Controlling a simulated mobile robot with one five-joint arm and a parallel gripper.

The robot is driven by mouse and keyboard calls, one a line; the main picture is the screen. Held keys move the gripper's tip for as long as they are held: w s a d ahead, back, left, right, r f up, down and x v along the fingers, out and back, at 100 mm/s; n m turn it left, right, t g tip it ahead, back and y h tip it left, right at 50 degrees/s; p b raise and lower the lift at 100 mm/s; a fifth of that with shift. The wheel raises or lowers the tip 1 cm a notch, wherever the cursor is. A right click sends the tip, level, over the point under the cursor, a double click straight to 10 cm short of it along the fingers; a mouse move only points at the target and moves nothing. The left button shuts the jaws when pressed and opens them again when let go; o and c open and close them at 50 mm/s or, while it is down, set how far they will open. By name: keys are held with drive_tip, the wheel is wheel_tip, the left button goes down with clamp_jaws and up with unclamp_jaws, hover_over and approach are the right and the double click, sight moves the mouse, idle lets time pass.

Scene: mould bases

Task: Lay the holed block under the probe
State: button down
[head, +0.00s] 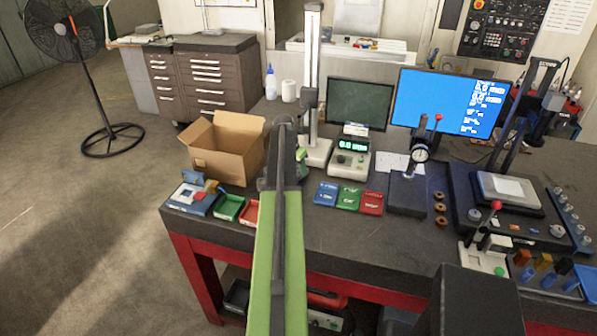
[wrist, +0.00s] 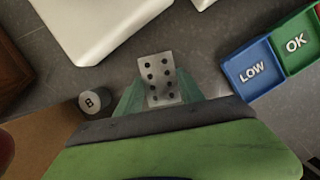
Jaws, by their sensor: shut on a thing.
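The holed block (wrist: 160,72), a pale metal piece with two rows of dark holes, sits between the green jaws of my gripper (wrist: 163,98) in the wrist view. My gripper is shut on it over the grey bench top. In the head view my own arm hides the block and most of my gripper. The tall white column stand (head: 312,75) rises just behind and to the right of the arm's end. A white base (wrist: 100,28) shows ahead and left of the block in the wrist view. I cannot make out the stand's probe tip.
A small cylinder marked 8 (wrist: 92,101) stands left of my gripper. Blue LOW (wrist: 250,72) and green OK (wrist: 296,45) trays lie to the right. A cardboard box (head: 222,150), a readout box (head: 349,160) and a dial gauge stand (head: 408,190) are also on the bench.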

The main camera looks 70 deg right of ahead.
drive_tip(key=shift+w+d+f, duration=0.1)
drive_tip(key=shift+d+f, duration=0.1)
drive_tip(key=shift+d, duration=0.95)
drive_tip(key=shift+a+f+b, duration=0.25)
drive_tip(key=shift+f+b, duration=0.4)
drive_tip(key=shift+b, duration=0.15)
drive_tip(key=shift+a+r, duration=0.1)
drive_tip(key=shift+r, duration=0.15)
drive_tip(key=shift+f, duration=0.25)
drive_tip(key=c, duration=0.7)
unclamp_jaws()
drive_tip(key=shift+r, duration=0.1)
